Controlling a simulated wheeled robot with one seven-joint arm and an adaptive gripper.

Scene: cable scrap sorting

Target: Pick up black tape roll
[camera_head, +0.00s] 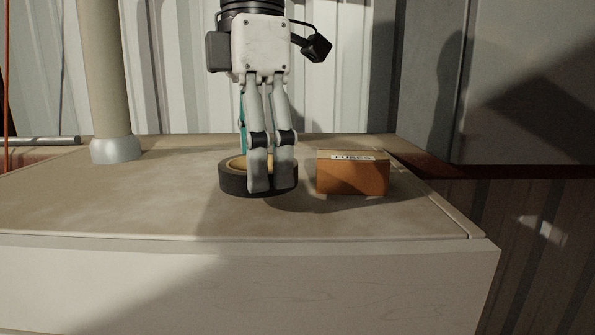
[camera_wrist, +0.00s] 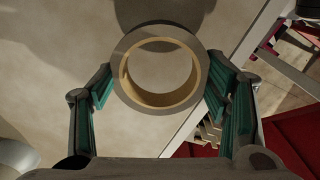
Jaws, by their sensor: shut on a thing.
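The black tape roll (camera_head: 233,184) with a tan inner core sits at the middle of the cabinet top. My gripper (camera_head: 271,188) is over the roll and shut on it, fingers pointing down. In the wrist view the roll (camera_wrist: 158,101) lies between my two teal-padded fingers, its round opening facing the camera. The near finger hides part of the roll in the head view. I cannot tell whether the roll is touching the surface or slightly above it.
An orange-brown box marked FUSES (camera_head: 352,178) stands close to the right of the roll. A pale post with a grey foot (camera_head: 115,150) stands at the back left. The cabinet top (camera_head: 120,205) is clear in front and to the left. Its right edge drops off beyond the box.

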